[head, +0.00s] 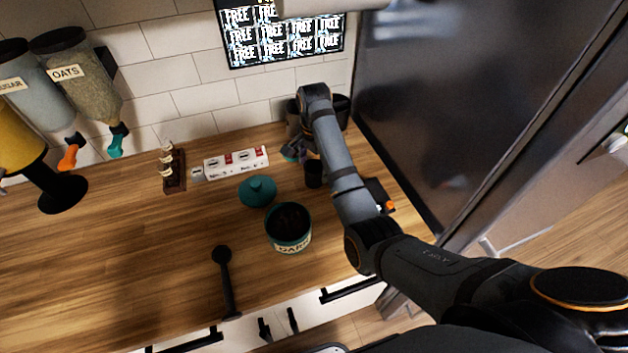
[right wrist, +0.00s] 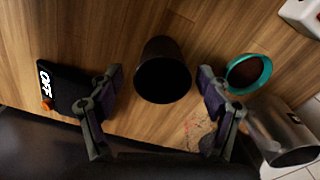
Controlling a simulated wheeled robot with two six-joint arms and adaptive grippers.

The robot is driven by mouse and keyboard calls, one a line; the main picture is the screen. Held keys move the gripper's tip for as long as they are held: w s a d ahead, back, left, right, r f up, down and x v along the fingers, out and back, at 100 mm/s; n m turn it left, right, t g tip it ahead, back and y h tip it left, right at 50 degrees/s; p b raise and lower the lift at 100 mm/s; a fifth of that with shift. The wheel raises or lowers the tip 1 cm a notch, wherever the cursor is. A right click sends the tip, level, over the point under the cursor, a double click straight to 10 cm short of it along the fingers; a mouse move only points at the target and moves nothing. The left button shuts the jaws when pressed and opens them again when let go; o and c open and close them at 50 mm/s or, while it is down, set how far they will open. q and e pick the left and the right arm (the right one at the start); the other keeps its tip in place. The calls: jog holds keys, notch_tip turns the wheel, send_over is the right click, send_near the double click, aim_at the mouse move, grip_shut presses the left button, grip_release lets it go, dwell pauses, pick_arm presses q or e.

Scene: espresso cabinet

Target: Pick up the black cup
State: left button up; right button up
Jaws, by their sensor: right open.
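The black cup (head: 314,174) stands upright on the wooden counter, beside my right arm in the head view. In the right wrist view the black cup (right wrist: 163,72) shows its dark open mouth and lies between the two fingers, with room on both sides. My right gripper (head: 303,151) is open and empty, close to the cup; its fingers show left and right of the cup in the right wrist view (right wrist: 158,82). In the head view the gripper is small and partly hidden by its own arm. My left gripper is not in view.
A black scale (right wrist: 65,90) lies beside one finger. A teal-rimmed round item (right wrist: 248,74) and a metal container (right wrist: 284,130) are near the other. A teal lid (head: 257,191), a labelled jar (head: 289,228) and a white box (head: 236,162) stand left of the cup.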

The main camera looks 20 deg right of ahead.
jog(key=shift+w+f, duration=0.2)
jog(key=shift+f, duration=0.4)
jog(key=shift+s, duration=0.1)
jog(key=c, duration=1.1)
jog(key=shift+c, duration=1.1)
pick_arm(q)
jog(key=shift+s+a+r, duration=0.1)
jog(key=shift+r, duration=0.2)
